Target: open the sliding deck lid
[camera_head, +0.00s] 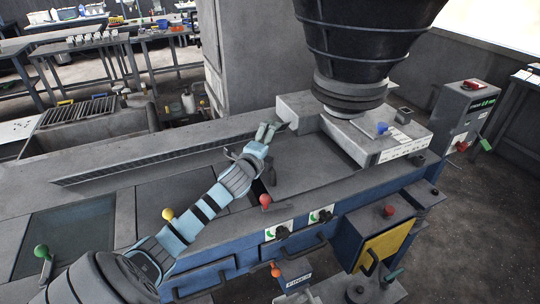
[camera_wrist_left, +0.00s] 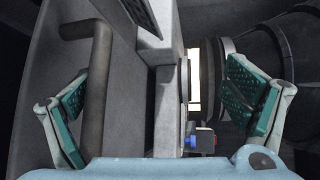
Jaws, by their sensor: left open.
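My left gripper (camera_head: 268,128) is above the middle of the grey machine deck, with its arm coming in from the lower left. In the left wrist view its two green-padded fingers (camera_wrist_left: 157,82) stand wide apart, with nothing clamped between them. A dark bar handle (camera_wrist_left: 98,85) on a grey panel (camera_wrist_left: 128,105) lies between the fingers, nearer the left finger; contact cannot be told. In the head view a flat grey deck panel (camera_head: 312,168) lies right of the gripper, beside a raised grey block (camera_head: 297,108). Which panel is the sliding lid is not clear. My right gripper is out of view.
A large dark hopper (camera_head: 355,45) hangs over the deck's right part, above a pale box (camera_head: 375,145). A red-knobbed lever (camera_head: 265,200) and a yellow-knobbed lever (camera_head: 168,214) stand near the arm. A grey control post (camera_head: 465,112) stands at right.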

